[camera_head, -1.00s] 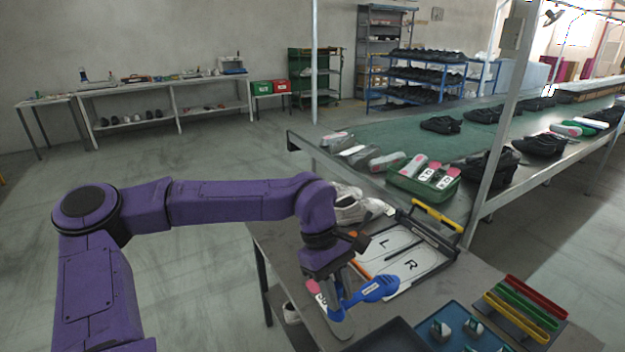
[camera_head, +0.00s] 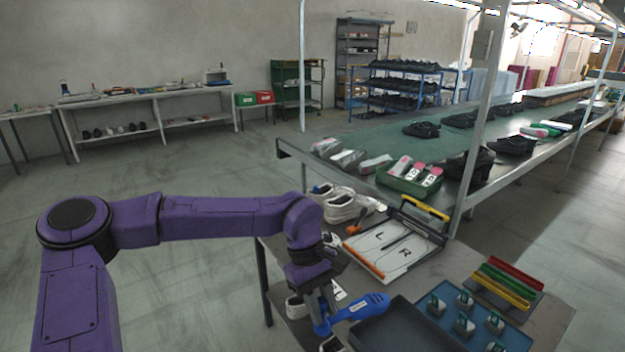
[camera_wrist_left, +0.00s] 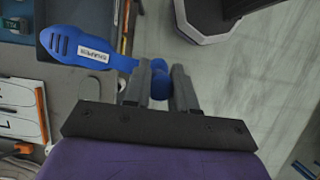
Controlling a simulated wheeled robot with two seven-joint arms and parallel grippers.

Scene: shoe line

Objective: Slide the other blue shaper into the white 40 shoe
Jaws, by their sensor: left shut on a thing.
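The blue shaper (camera_head: 362,307) is held in my left gripper (camera_head: 320,308), low over the near left part of the workbench. In the left wrist view, my left gripper's fingers (camera_wrist_left: 160,92) are shut around the knob end of the blue shaper (camera_wrist_left: 85,46); its wide end with a white label points left. White shoes (camera_head: 345,205) stand at the back left of the bench, behind my gripper and apart from the shaper. Their size marks cannot be read. Another white item (camera_head: 296,306) shows partly left of my gripper. My right gripper is not in view.
A white board marked L and R (camera_head: 395,245) lies mid-bench. A dark blue tray (camera_head: 400,330) is close right of the shaper, with a tray of small green-and-white pieces beyond. Coloured bars (camera_head: 508,282) lie right. A green crate (camera_head: 408,187) is on the conveyor.

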